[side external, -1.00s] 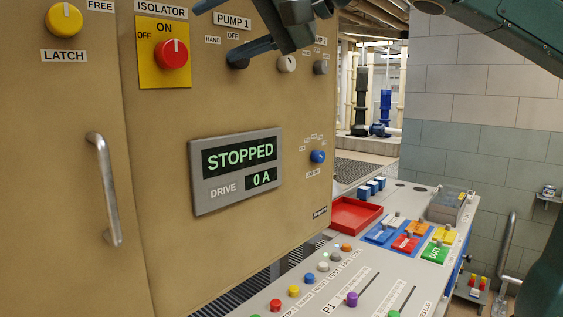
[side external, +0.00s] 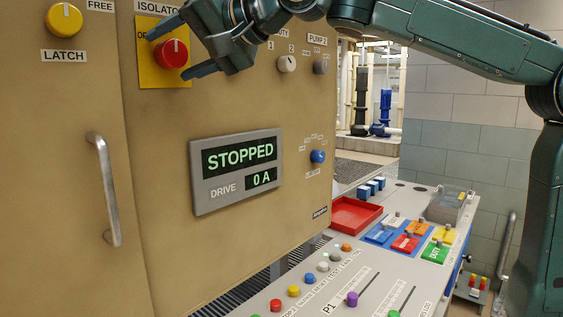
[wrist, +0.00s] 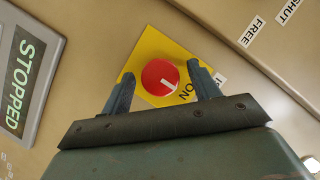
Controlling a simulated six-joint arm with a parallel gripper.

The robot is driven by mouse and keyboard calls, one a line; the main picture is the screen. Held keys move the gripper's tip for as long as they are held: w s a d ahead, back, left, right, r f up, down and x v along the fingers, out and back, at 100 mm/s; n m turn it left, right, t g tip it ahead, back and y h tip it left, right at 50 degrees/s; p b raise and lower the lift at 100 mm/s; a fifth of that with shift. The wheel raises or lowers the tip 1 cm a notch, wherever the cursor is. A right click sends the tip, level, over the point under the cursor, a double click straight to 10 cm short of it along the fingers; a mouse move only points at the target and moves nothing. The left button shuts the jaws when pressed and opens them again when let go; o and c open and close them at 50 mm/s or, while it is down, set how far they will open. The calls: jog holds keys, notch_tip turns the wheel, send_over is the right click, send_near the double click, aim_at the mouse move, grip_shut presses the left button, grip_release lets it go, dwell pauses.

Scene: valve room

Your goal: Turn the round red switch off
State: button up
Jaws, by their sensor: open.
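The round red switch (side external: 171,53) is on a yellow plate (side external: 152,78) under the ISOLATOR label on the tan cabinet. Its white pointer mark is upright, at the ON side; OFF is printed to the left, partly hidden by my finger. My gripper (side external: 170,48) is open, with one finger above and one below the switch in the side view. In the wrist view my gripper (wrist: 158,88) has its fingers on either side of the red switch (wrist: 160,77), a visible gap on each side. How far the fingertips are from the panel is hard to tell.
A display (side external: 236,170) below reads STOPPED and 0 A. A yellow LATCH knob (side external: 64,20) is to the left, with a cabinet handle (side external: 104,190) below it. Grey selector knobs (side external: 287,64) are to the right. A console with a red tray (side external: 355,214) is lower right.

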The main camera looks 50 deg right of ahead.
jog(key=c, duration=1)
jog(key=shift+o, duration=0.2)
jog(key=shift+n, duration=0.4)
jog(key=shift+a+r+n+g+h, duration=0.15)
jog(key=shift+n+g+h, duration=0.15)
jog(key=shift+n+h, duration=0.65)
jog(key=n+h, duration=0.2)
jog(key=n, duration=0.1)
jog(key=shift+a+n+h, duration=0.1)
jog(key=shift+n+h, duration=0.15)
jog(key=n+h, duration=0.2)
jog(key=n, duration=0.1)
jog(key=shift+a, duration=0.1)
jog(key=shift+n+h, duration=1.1)
jog(key=shift+n, duration=0.4)
